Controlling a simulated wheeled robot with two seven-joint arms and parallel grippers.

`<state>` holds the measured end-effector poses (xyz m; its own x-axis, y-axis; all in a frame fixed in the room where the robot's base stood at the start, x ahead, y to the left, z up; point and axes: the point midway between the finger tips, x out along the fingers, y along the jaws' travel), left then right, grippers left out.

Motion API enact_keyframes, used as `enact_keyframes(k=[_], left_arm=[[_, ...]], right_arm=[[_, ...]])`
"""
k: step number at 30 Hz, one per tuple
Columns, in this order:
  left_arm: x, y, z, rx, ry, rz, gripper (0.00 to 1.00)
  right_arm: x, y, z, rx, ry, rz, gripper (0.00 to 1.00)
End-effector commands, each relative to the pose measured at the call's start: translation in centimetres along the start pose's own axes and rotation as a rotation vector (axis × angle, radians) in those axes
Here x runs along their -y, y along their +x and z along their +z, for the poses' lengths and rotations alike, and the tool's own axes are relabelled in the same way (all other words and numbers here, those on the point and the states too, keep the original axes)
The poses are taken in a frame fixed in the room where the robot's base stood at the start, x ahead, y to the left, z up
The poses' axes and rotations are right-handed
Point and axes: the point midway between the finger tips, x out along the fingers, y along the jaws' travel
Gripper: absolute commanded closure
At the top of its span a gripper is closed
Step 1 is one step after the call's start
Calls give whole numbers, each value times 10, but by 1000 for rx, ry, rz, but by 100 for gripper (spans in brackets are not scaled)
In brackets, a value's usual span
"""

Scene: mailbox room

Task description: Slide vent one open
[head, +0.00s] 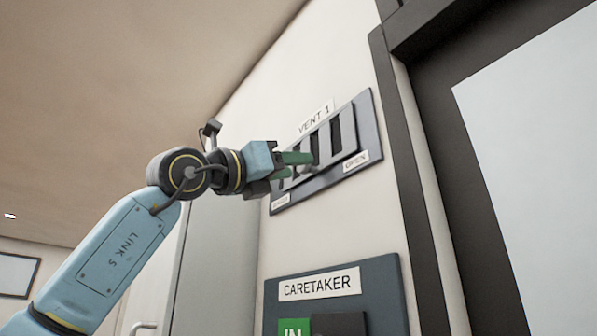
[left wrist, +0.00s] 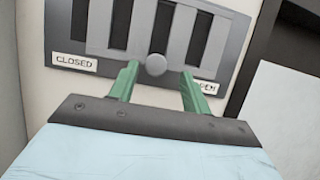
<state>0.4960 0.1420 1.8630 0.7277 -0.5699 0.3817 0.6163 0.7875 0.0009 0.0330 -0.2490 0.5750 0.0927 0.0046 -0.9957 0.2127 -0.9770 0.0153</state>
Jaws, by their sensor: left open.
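Vent one (head: 363,117) is a grey wall plate with upright slats and dark slots, below a "VENT 1" label (head: 315,116). A "CLOSED" label (left wrist: 75,63) is at its lower left and an "OPEN" label (head: 356,161) at its lower right. Its round grey knob (left wrist: 156,65) shows in the left wrist view, below the middle of the slats. My left gripper (head: 296,166) is open at the vent. In the left wrist view its green fingers (left wrist: 158,82) stand on either side of the knob; contact cannot be told. Dark slots show between the slats. My right gripper is out of view.
A "CARETAKER" panel (head: 383,285) with a green "IN" sign (head: 292,328) is on the wall below the vent. A dark door frame (head: 408,170) stands close to the right of it. A pale grey door or cabinet (head: 222,240) is at the left.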

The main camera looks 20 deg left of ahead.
Motion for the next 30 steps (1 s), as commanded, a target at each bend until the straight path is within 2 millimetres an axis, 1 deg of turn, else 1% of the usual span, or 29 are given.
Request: enact_keyframes(k=[1,6,9,13,15,19,30], left_arm=[[-1,-15,-4,4,2,1,52],[0,-55,-4,3,2,1,52],[0,-75,-3,3,3,1,52],[0,-94,-2,2,1,0,52],[0,-100,-2,1,1,0,52],[1,-106,-1,1,1,-1,52],[1,-106,0,1,1,-1,52]], right_arm=[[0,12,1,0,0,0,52],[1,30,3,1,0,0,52],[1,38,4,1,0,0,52],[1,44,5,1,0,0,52],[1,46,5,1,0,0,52],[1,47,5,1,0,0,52],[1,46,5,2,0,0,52]])
